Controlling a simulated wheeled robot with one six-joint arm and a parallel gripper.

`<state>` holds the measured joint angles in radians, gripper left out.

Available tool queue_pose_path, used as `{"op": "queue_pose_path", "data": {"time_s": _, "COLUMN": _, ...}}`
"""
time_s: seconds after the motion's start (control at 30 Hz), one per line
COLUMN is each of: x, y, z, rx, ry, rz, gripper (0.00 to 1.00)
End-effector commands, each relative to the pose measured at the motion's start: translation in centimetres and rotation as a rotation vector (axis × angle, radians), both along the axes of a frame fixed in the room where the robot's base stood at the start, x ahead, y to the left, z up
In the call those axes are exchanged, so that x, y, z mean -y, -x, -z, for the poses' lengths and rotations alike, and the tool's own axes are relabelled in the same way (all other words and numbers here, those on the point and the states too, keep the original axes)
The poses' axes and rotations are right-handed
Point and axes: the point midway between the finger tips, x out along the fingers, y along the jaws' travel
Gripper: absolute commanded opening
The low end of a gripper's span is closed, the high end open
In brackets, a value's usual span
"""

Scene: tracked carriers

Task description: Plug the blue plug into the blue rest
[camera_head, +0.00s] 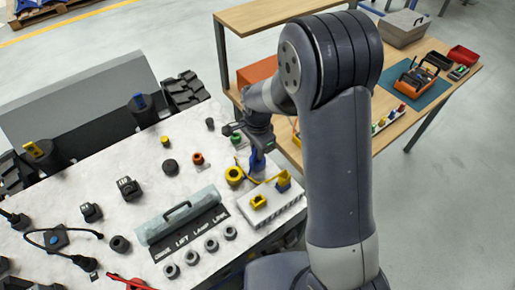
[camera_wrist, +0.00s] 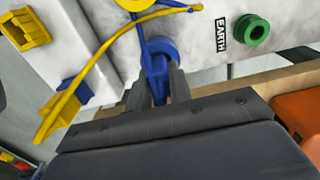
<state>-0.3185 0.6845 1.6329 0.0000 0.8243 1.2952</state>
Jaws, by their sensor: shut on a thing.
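My gripper (camera_wrist: 158,88) is shut on the blue plug (camera_wrist: 156,76), which points at a round blue socket (camera_wrist: 164,47) on the white panel; whether it is seated in it I cannot tell. In the head view my gripper (camera_head: 258,146) is at the panel's right edge, with some blue (camera_head: 257,162) below it. The blue rest (camera_head: 283,177) is on a white block (camera_head: 272,208), right of the gripper; it also shows in the wrist view (camera_wrist: 78,90). A yellow plug (camera_wrist: 58,116) appears in or against this rest; its cable loops past. A yellow rest (camera_head: 258,202) is beside it.
A yellow ring socket (camera_head: 234,174) and a green socket (camera_head: 236,138) are close to the gripper; the green one, labelled EARTH, shows in the wrist view (camera_wrist: 252,30). A handled cover (camera_head: 180,214) lies on the panel. A wooden table (camera_head: 402,115) with trays stands behind my arm.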

Motion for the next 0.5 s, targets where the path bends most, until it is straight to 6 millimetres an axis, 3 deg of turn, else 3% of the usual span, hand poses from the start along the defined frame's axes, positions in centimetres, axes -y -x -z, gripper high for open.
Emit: {"op": "queue_pose_path", "data": {"time_s": 0.5, "x": 0.0, "y": 0.0, "z": 1.4, "rx": 0.000, "ry": 0.000, "rz": 0.000, "gripper": 0.00}}
